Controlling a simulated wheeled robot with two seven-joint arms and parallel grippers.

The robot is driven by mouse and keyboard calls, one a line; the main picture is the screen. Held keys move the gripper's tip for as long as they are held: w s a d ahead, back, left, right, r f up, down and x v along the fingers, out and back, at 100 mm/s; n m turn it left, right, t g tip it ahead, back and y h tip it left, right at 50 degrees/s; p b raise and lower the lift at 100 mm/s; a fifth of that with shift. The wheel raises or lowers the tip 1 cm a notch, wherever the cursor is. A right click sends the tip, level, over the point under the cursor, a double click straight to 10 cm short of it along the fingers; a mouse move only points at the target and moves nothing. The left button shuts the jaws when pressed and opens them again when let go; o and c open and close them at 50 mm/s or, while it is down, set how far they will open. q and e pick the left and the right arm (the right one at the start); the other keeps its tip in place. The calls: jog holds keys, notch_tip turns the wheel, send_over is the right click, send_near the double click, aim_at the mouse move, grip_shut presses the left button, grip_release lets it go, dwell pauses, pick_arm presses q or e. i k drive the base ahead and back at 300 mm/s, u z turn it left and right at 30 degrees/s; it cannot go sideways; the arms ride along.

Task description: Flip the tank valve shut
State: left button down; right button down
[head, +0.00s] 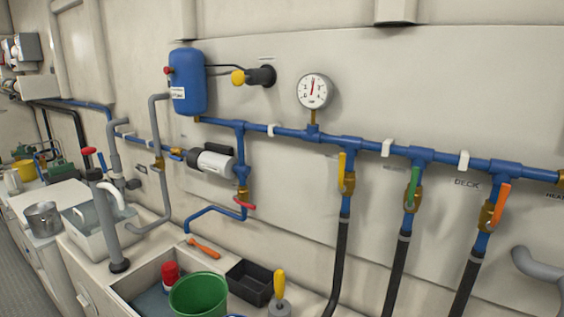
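No valve has a readable "tank" label, so I cannot tell which one is the tank valve. A red-lever valve (244,204) sits low on the blue pipe below the pump, its lever lying across the pipe. Three brass valves hang from the blue manifold: one with a yellow lever (342,167), one with a green lever (413,187) and one with an orange lever (500,205). These three levers lie roughly along their pipes. Another brass fitting (158,163) is left of the pump; its handle is unclear. Neither of my grippers is in view.
A blue tank (188,82), gauge (312,91) and white-and-black pump (211,162) are on the wall. Below, a counter holds a green bucket (198,296), black tray (250,283), yellow-handled tool (279,290) and orange tool (204,248). Black hoses (395,275) hang at right.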

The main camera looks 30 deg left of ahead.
aim_at(170, 155)
jog(key=k, duration=1)
jog(key=u, duration=1.2)
jog(key=i, duration=0.85)
jog(key=u, duration=0.65)
jog(key=k, duration=0.35)
jog(key=u, duration=1)
jog(key=k, duration=1)
jog(key=u, duration=0.75)
jog(key=i, duration=0.65)
jog(key=z, duration=0.4)
jog(key=i, duration=1.9)
jog(key=z, duration=1.75)
jog(key=i, duration=0.9)
jog(key=z, duration=1)
